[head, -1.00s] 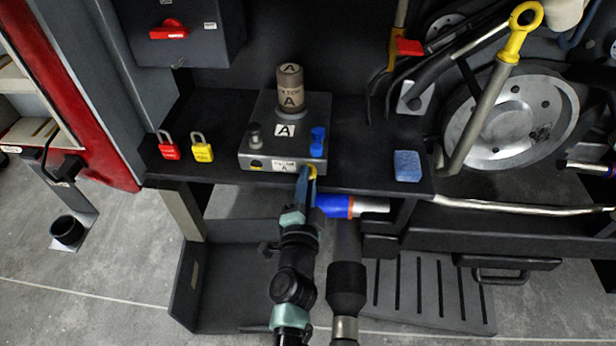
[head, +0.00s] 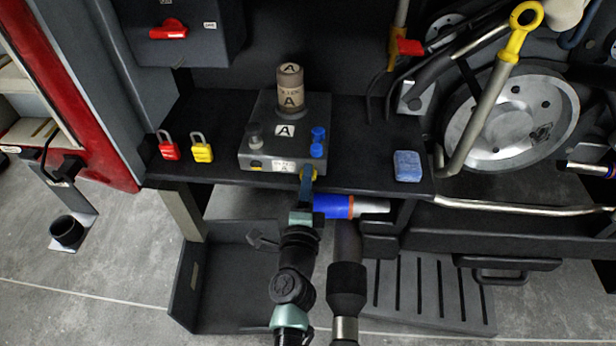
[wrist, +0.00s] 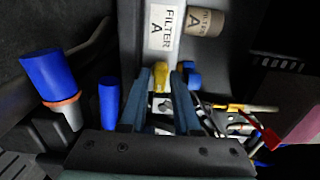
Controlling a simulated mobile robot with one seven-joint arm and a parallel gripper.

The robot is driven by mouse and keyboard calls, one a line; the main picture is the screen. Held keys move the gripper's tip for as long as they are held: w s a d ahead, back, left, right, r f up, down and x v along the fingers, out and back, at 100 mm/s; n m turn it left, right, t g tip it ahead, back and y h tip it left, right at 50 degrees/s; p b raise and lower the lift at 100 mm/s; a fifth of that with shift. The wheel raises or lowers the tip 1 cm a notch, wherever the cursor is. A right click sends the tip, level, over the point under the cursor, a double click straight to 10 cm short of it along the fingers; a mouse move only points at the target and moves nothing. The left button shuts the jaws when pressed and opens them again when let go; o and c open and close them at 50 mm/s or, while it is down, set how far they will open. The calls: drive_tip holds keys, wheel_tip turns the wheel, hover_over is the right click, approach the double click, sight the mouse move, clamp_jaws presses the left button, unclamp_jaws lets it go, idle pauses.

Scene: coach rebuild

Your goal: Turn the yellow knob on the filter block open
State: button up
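The filter block (head: 255,160) is a grey metal box on the dark shelf, with a tan canister marked A on top. Its yellow knob (head: 314,174) is low on the right of the front face. My gripper (head: 307,178) reaches up to it from below. In the wrist view the yellow knob (wrist: 160,78) sits between the two blue fingers of my gripper (wrist: 161,85) and fills the gap at their tips. The label "FILTER A" (wrist: 165,28) is just beyond it. My gripper hides part of the knob in the head view.
A blue-ended pipe (head: 335,206) lies just right of my gripper, below the shelf edge. Blue fittings (head: 318,143) stand on the block. Red (head: 168,148) and yellow (head: 202,150) padlocks and a blue sponge (head: 407,165) are on the shelf (head: 365,150).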

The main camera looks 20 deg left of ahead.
drive_tip(key=o, duration=0.4)
drive_tip(key=shift+c, duration=0.2)
drive_tip(key=shift+s+f, duration=0.1)
drive_tip(key=shift+f, duration=0.05)
drive_tip(key=shift+d, duration=0.1)
drive_tip(key=p+v, duration=0.1)
drive_tip(key=v, duration=0.7)
drive_tip(key=shift+s, duration=0.4)
drive_tip(key=shift+d, duration=0.1)
drive_tip(key=b+v, duration=0.1)
drive_tip(key=v, duration=1.2)
drive_tip(key=shift+r, duration=0.25)
